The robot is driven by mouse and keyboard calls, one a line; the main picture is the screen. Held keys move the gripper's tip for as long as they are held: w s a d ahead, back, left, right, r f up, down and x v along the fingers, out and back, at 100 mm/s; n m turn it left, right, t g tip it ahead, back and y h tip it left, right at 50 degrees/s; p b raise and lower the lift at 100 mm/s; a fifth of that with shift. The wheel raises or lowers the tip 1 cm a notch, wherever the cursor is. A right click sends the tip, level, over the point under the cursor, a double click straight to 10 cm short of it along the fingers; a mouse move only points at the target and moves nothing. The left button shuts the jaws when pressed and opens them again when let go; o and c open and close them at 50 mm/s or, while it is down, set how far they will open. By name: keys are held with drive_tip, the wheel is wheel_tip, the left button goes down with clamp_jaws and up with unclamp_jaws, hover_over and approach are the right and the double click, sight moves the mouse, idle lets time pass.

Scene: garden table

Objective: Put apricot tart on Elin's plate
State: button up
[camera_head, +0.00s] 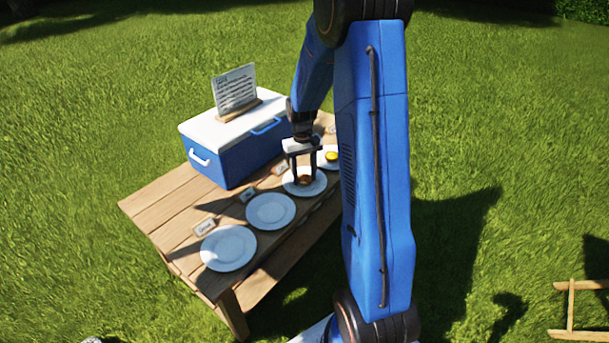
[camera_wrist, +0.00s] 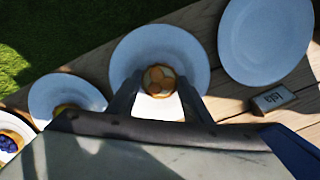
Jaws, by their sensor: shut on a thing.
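My gripper (camera_head: 304,180) points down over the third white plate (camera_head: 291,189) from the near end of the table. It is shut on a small round tart (camera_wrist: 159,80), golden with a brownish patterned top. The tart is between the fingertips in the wrist view, over the same plate (camera_wrist: 192,50); I cannot tell whether it touches the plate. Name cards stand beside the plates. One card (camera_wrist: 273,98) by the neighbouring plate shows upside down, perhaps "Ida"; the near card (camera_head: 205,227) is too small to read surely. I cannot make out Elin's name; the card at the third plate is unreadable.
Two empty plates, the second plate (camera_head: 270,211) and the nearest plate (camera_head: 229,248), are on the wooden table (camera_head: 150,205). A yellow-topped item (camera_head: 331,156) lies on the plate beyond my gripper. A blue tart (camera_wrist: 10,143) is farther left. A blue cooler (camera_head: 235,160) bears a sign (camera_head: 235,88).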

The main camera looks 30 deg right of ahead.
sight(303, 175)
drive_tip(key=o, duration=0.8)
drive_tip(key=shift+f, duration=0.1)
wheel_tip(303, 175, up, 11)
drive_tip(key=w, duration=0.1)
drive_tip(key=s+a+r+t, duration=0.2)
drive_tip(key=s+a+r, duration=0.35)
drive_tip(key=r, duration=0.25)
drive_tip(key=s+a+r+t, duration=0.1)
drive_tip(key=s+a, duration=0.2)
drive_tip(key=s, duration=0.5)
drive_tip(key=s+a+r+n+t, duration=0.1)
drive_tip(key=s+a, duration=0.3)
drive_tip(key=s, duration=0.5)
drive_tip(key=s+a+r+n+t, duration=0.1)
drive_tip(key=s+a+r+t, duration=0.1)
drive_tip(key=s, duration=0.7)
drive_tip(key=shift+s+a+r, duration=0.1)
drive_tip(key=shift+a+r, duration=0.35)
drive_tip(key=shift+a, duration=0.25)
